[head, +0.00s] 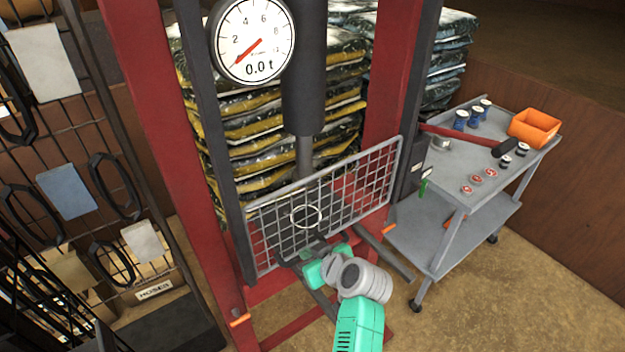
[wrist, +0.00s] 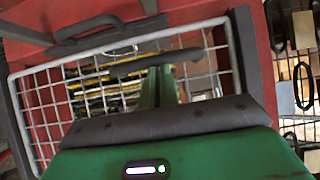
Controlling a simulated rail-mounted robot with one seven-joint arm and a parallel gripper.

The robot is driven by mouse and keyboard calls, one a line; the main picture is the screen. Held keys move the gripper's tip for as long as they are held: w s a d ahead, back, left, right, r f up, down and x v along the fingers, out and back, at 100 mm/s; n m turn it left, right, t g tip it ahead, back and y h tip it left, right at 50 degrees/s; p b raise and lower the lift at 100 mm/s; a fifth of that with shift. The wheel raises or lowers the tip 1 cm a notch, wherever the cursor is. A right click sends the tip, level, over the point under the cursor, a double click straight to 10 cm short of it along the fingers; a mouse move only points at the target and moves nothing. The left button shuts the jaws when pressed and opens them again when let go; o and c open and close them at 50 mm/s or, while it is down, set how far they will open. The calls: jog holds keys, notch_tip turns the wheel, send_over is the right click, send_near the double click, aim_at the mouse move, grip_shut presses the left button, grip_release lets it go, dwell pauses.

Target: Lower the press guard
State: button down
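The press guard (head: 350,185) is a light grey wire-mesh panel in a frame, hanging tilted between the red posts of the press. My gripper (head: 322,256), green and dark, is at the guard's lower edge in the head view; contact cannot be told. In the wrist view the guard's mesh (wrist: 50,110) lies beyond my gripper (wrist: 158,70), whose fingers are partly hidden by its green body. A dark handle (wrist: 88,30) shows beside the guard's frame there, apart from my gripper. I cannot tell whether the fingers are open or shut.
A round gauge (head: 253,42) reads 0.0 t beside the dark press cylinder (head: 305,80). Stacked bags (head: 265,130) stand behind. A grey cart (head: 455,185) with an orange bin (head: 534,127) is at right. A wire rack (head: 75,180) is at left.

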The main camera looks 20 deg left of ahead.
jog(key=w+a+r+p+v, duration=0.1)
jog(key=r+p+v, duration=0.1)
jog(key=v, duration=1.1)
jog(key=shift+p, duration=0.85)
jog(key=shift+a+r, duration=0.15)
